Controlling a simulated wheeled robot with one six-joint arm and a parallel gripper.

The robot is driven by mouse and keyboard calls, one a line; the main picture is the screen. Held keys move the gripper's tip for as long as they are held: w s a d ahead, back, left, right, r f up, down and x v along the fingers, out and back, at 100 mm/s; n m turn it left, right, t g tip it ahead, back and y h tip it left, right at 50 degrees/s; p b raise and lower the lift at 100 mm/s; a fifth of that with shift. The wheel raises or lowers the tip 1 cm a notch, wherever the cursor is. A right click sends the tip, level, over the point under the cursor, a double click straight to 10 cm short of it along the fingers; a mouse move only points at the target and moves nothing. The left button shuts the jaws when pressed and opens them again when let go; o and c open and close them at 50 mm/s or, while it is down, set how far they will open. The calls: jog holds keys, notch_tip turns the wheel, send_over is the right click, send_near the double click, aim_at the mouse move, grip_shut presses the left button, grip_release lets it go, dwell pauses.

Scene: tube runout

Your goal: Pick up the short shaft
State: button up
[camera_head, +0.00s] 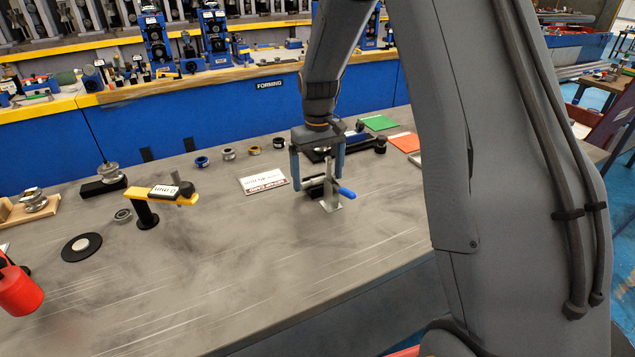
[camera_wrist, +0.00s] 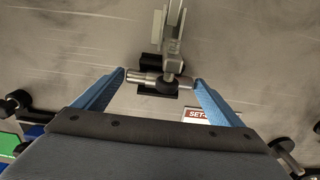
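My gripper (camera_head: 317,178) reaches down over the bench, its two blue fingers wide apart around a small clamp fixture (camera_head: 329,194) with a blue handle (camera_head: 347,192). In the wrist view, a short silver shaft (camera_wrist: 143,77) lies crosswise between the fingertips of my gripper (camera_wrist: 162,80). The fingertips are close to its two ends; I cannot tell if they touch.
A white and red card (camera_head: 263,181) lies left of the fixture. Several rings (camera_head: 227,153) stand behind it. A yellow-topped black stand (camera_head: 147,213) is further left, near a black disc (camera_head: 72,252). Green (camera_head: 379,122) and red (camera_head: 404,142) plates lie back right. The front bench is clear.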

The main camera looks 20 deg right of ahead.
jog(key=c, duration=1)
jog(key=shift+r, duration=0.15)
